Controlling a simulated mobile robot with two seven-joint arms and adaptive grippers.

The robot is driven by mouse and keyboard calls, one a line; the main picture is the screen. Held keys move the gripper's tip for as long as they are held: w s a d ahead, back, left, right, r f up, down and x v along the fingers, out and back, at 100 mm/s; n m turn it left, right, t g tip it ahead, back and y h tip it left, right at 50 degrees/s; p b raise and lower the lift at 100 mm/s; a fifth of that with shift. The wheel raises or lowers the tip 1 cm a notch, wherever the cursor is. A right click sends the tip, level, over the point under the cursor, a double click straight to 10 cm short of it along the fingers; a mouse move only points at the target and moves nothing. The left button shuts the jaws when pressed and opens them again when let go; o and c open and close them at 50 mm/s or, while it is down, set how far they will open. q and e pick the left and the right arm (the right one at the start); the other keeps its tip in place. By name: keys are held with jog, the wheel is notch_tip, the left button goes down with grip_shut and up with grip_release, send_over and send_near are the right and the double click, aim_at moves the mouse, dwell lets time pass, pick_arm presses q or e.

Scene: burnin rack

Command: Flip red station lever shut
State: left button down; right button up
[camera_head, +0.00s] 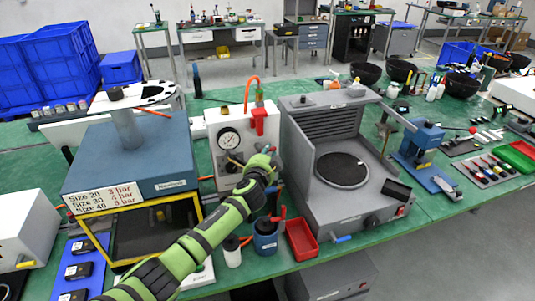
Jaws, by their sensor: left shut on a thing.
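The white gauge station (213,122) stands at the middle of the green table, with a round pressure gauge (229,139) on its front. A red lever (259,122) hangs downward at its upper right, below an orange hose (247,92). My left arm, with green covers, reaches in from the lower left. My left gripper (268,160) is at the lower right of the station front, just below the red lever. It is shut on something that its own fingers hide. A gap shows between the gripper and the red lever. My right gripper is out of view.
A blue press (130,155) with a size and pressure sign stands to the left. A grey machine with a round dark plate (342,170) stands close to the right. A red tray (302,240) and a blue jar (265,240) sit in front, near the table edge.

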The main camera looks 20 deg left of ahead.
pick_arm(q)
jog(key=c, duration=1.1)
grip_release()
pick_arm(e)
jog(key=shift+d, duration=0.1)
pick_arm(q)
jog(key=s, duration=0.4)
jog(key=s+r, duration=0.1)
jog(key=s, duration=0.3)
jog(key=s+d+r, duration=0.1)
jog(key=s, duration=0.2)
jog(key=shift+s, duration=0.4)
